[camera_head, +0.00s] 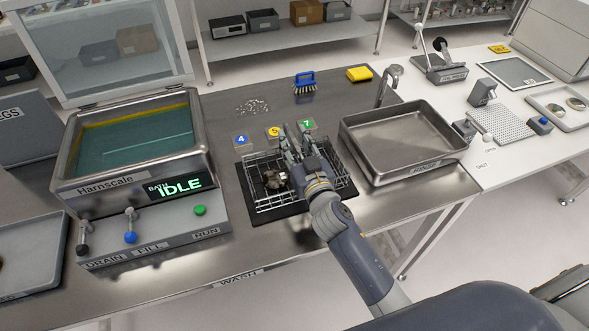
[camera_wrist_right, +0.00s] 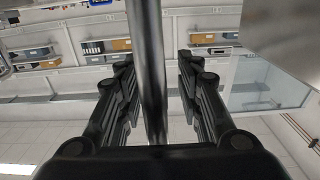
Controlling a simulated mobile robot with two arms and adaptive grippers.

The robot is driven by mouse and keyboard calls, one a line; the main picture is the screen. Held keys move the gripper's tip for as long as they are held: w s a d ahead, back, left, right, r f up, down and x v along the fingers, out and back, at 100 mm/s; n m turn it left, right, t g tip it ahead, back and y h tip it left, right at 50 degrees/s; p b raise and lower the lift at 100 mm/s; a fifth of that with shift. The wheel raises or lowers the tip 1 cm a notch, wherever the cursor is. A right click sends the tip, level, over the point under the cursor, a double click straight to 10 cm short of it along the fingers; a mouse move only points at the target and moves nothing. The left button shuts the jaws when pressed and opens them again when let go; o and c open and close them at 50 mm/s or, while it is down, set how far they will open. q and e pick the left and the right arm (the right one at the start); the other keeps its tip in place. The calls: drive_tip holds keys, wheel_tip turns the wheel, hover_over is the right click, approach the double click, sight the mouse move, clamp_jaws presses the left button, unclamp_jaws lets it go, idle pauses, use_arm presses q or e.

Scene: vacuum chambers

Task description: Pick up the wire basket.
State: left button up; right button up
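The wire basket (camera_head: 262,197) stands on a black mat (camera_head: 292,220) on the steel wash bench, with a small dark brownish part (camera_head: 273,180) inside it. My right gripper (camera_head: 292,140) is over the basket, near its middle and far side, and hides part of it. In the right wrist view the two fingers (camera_wrist_right: 155,95) are apart, with a dark upright bar (camera_wrist_right: 150,60) between them. It looks like the basket's handle. A gap shows at least on the bar's right side, so I see no firm grip. My left gripper is not in view.
The Harnscale bath (camera_head: 130,150), its display reading IDLE, stands left of the basket. A steel rinse basin (camera_head: 400,140) is to the right. Numbered tags (camera_head: 274,132), a chain (camera_head: 252,107), a blue brush (camera_head: 305,84) and a yellow sponge (camera_head: 359,74) lie behind.

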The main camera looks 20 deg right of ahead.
clamp_jaws()
drive_tip(key=shift+r, duration=0.2)
